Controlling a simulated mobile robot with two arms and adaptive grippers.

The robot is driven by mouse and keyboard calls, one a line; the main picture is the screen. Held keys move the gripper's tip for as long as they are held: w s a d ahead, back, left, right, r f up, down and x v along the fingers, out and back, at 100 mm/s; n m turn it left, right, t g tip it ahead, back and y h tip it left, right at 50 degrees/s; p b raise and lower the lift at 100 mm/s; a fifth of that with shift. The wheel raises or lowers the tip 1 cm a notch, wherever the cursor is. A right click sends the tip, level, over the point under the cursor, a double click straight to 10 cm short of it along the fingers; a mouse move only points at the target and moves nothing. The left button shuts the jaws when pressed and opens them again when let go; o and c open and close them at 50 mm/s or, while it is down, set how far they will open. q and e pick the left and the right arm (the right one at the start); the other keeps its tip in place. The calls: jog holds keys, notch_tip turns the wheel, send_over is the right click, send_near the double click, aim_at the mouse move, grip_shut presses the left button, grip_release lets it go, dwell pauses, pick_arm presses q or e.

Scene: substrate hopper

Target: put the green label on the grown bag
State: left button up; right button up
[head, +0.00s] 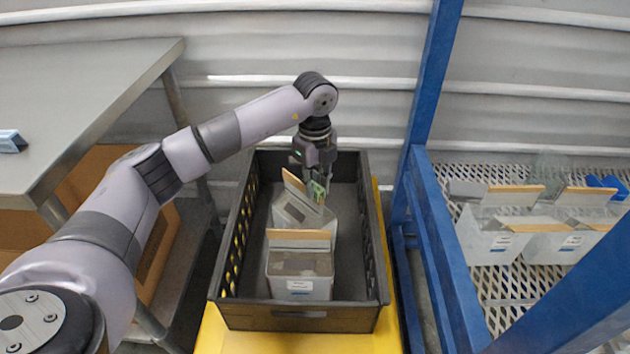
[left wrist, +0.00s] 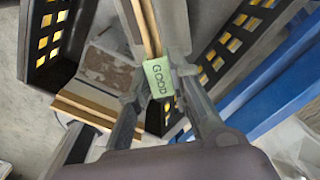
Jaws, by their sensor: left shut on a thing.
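Two pale bags with tan cardboard top strips stand in a black crate (head: 233,262). The front bag (head: 310,288) is upright, its brownish top also visible in the left wrist view (left wrist: 108,68). The rear bag (head: 290,213) sits at an angle, partly hidden by my left gripper (head: 318,187). The gripper points down over its right side and is shut on the green label (left wrist: 158,77), which reads "GOOD". The label lies beside the rear bag's cardboard strip (left wrist: 147,27); whether they touch is unclear. My right gripper is out of view.
The crate rests on a yellow base (head: 250,340). A blue frame (head: 440,240) stands close on the right, with more bags (head: 490,240) on a perforated shelf. A metal table (head: 80,85) stands on the left.

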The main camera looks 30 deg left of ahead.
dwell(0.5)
pick_arm(q)
jog(key=o, duration=0.6)
jog(key=shift+o, duration=1)
jog(key=shift+o, duration=0.5)
jog(key=o, duration=0.5)
jog(key=shift+r+p, duration=0.1)
jog(key=shift+p, duration=0.25)
